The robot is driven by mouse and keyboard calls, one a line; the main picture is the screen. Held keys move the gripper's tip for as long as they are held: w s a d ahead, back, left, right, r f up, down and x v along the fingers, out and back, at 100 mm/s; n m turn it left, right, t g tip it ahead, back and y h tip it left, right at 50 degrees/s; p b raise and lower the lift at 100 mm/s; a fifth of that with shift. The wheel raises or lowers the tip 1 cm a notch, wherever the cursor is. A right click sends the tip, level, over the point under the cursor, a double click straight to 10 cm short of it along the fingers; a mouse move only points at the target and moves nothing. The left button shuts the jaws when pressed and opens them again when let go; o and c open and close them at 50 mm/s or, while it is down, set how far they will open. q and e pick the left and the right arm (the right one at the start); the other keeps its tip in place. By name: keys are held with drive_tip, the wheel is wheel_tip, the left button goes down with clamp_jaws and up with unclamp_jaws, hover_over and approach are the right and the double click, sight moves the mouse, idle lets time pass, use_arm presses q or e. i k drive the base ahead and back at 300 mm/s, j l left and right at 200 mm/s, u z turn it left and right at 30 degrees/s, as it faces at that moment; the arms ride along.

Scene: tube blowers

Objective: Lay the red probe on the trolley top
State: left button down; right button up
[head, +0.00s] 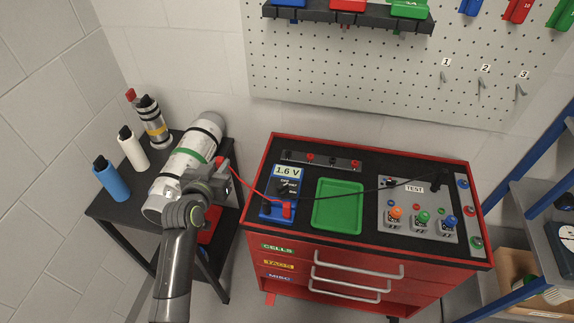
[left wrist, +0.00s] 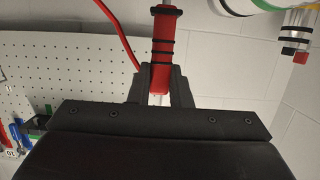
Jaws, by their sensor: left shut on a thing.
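The red probe (head: 222,163) is held by my left gripper (head: 213,177) at the left of the head view, above the gap between the small black table and the trolley. In the left wrist view the probe (left wrist: 163,52), red with black rings, stands between the two fingers (left wrist: 161,88), which are shut on it. A red lead runs from it to the meter (head: 286,187), which reads 1.6 V on the black trolley top (head: 420,168). The probe is clear of the trolley top, to its left. My right gripper is not in view.
The trolley top also carries a green tray (head: 338,206), a grey TEST panel (head: 404,221) and a terminal strip (head: 321,161). A black lead crosses above the tray. A pegboard (head: 400,75) rises behind.

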sight(306, 204)
drive_tip(key=l+u, duration=0.2)
drive_tip(key=l, duration=1.2)
drive_tip(key=l+u, duration=0.15)
drive_tip(key=l, duration=1.25)
